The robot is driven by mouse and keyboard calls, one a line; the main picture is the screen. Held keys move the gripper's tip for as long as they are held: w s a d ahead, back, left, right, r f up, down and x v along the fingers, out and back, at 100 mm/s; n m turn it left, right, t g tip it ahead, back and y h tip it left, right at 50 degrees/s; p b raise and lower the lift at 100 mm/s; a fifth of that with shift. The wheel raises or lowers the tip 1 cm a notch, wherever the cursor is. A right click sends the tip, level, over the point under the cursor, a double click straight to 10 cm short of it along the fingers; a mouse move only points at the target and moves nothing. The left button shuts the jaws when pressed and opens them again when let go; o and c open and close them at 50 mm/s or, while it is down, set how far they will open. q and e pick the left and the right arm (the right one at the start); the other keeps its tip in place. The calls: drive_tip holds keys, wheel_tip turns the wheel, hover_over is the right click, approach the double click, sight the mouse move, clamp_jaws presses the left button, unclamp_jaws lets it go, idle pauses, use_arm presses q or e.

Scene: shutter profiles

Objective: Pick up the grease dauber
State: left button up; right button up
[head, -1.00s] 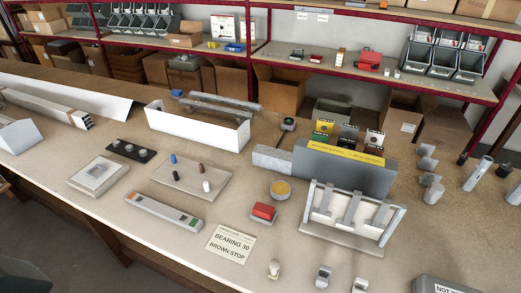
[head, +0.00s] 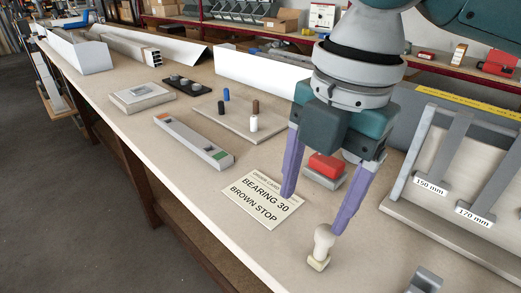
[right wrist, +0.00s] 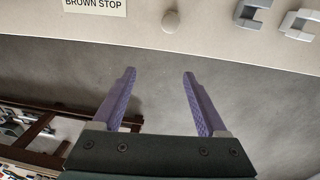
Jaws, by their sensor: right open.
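The small cream piece with a rounded knob (head: 323,242), which looks like the grease dauber, stands on the bench near its front edge. My right gripper (head: 313,213) is open and empty, with its purple fingers pointing down over the front of the bench. In the head view one fingertip overlaps the knob's top; I cannot tell from this view alone whether they touch. In the right wrist view the knob (right wrist: 170,21) lies beyond and apart from the open fingertips (right wrist: 159,73). My left gripper is not in view.
A card reading "BEARING 30 BROWN STOP" (head: 262,199) lies left of the dauber. A red block on a grey base (head: 325,167) is behind the gripper. Grey metal pieces (head: 425,281) lie to the right, beside a rack (head: 437,215) with length labels. The bench's front edge is close.

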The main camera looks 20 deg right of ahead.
drive_tip(key=n+b, duration=0.2)
drive_tip(key=b, duration=0.4)
hover_over(322, 247)
drive_tip(key=w+d, duration=0.2)
drive_tip(key=shift+g+h, duration=0.3)
drive_tip(key=shift+h, duration=0.1)
drive_tip(key=f, duration=0.5)
drive_tip(key=shift+s+f, duration=0.2)
drive_tip(key=shift+d+f+b, duration=0.1)
drive_tip(key=shift+f+b, duration=0.2)
wheel_tip(322, 247, down, 4)
drive_tip(key=shift+r, duration=0.1)
drive_tip(key=f, duration=0.3)
drive_tip(key=a+f+b, duration=0.1)
drive_tip(key=f, duration=0.1)
drive_tip(key=shift+s+f, duration=0.1)
drive_tip(key=shift+s, duration=0.2)
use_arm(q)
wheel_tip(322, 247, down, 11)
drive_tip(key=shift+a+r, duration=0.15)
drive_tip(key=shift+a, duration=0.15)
use_arm(e)
drive_tip(key=shift+c, duration=0.3)
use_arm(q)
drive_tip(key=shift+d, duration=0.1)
use_arm(e)
clamp_jaws()
